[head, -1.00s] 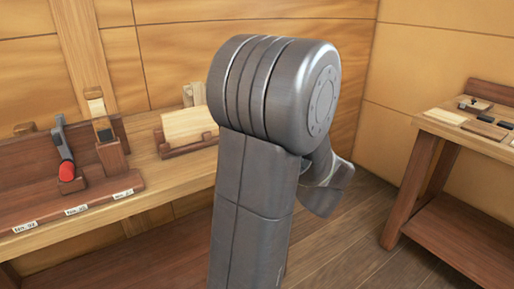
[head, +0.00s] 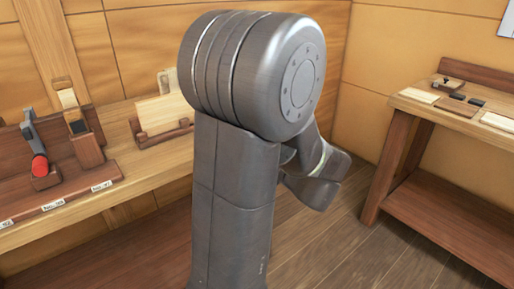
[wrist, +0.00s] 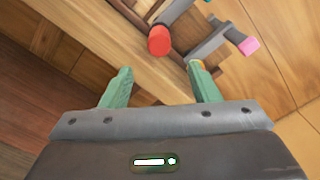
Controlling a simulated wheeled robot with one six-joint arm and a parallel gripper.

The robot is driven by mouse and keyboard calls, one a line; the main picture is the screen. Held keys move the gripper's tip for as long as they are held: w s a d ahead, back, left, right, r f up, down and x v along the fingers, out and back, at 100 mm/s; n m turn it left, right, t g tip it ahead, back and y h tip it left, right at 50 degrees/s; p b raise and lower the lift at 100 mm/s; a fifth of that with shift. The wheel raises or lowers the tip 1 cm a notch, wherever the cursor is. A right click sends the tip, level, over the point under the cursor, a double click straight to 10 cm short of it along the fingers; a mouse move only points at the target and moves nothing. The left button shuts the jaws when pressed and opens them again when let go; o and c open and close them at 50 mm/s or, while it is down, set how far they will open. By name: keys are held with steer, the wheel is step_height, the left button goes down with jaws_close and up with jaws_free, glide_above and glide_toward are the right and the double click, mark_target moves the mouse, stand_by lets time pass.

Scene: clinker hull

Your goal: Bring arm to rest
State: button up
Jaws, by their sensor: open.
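My gripper (wrist: 161,88) shows in the wrist view with two green fingers set wide apart. It is open, with nothing between the fingers. Beyond the fingertips are the wooden bench edge and a red-ended tool (wrist: 159,41), which do not appear to be held. In the head view my arm stands upright in the middle, its upper joint bent over and the forearm folded down behind it to the right. The gripper itself is hidden there.
A wooden bench (head: 150,172) along the left wall holds a rack with a red-handled tool (head: 40,165), a wooden block tool (head: 76,122) and a board in a stand (head: 163,113). A second table (head: 432,115) stands at right. Open floor (head: 325,240) lies between.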

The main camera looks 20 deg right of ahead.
steer(key=shift+w, duration=0.15)
steer(key=x, duration=1.3)
steer(key=shift+w+a+b, duration=0.15)
steer(key=shift+w+b, duration=0.05)
steer(key=shift+b, duration=0.1)
